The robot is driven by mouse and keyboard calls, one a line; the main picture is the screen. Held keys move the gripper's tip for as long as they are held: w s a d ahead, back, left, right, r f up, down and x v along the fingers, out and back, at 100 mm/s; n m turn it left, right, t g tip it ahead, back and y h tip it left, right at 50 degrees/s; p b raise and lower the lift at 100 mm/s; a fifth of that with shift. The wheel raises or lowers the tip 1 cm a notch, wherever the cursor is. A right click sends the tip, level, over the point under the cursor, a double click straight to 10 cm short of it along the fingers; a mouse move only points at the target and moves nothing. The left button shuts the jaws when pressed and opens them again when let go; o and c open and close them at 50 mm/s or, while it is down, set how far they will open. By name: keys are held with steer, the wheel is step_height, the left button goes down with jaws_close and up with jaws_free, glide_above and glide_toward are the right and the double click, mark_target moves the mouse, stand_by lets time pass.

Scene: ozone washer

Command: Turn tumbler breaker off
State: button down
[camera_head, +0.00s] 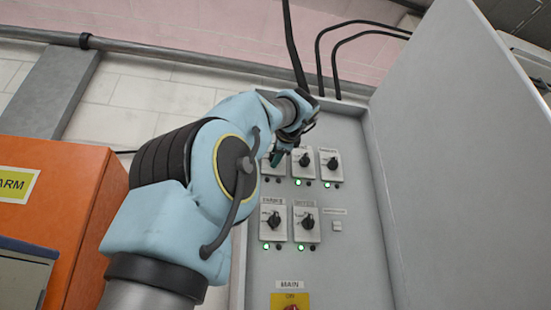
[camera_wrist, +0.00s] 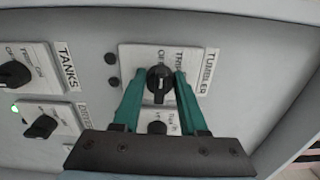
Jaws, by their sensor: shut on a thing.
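The tumbler breaker (camera_wrist: 131,65) is a pale plate labelled TUMBLER with a round black knob (camera_wrist: 160,78) in the wrist view. Two small lamps beside it look dark. My gripper (camera_wrist: 162,88) has its two green fingers on either side of the knob and is shut on it. The knob's exact setting is hard to read. In the head view my gripper (camera_head: 278,157) is at the top left breaker of the panel, and my wrist hides much of that breaker.
Other breakers with black knobs and lit green lamps surround it, including the TANKS breaker (camera_wrist: 35,65). A yellow MAIN switch plate (camera_head: 282,300) is low on the grey cabinet. The open cabinet door (camera_head: 455,150) stands at right. An orange box (camera_head: 70,205) stands at left.

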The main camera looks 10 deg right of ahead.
steer(key=shift+n, duration=0.4)
steer(key=shift+c, duration=2.3)
jaws_free()
steer(key=s+d+b, duration=0.1)
steer(key=s+b, duration=0.2)
steer(key=s, duration=0.7)
steer(key=shift+s+d+b, duration=0.2)
steer(key=shift+s+b, duration=0.15)
steer(key=shift+s, duration=0.05)
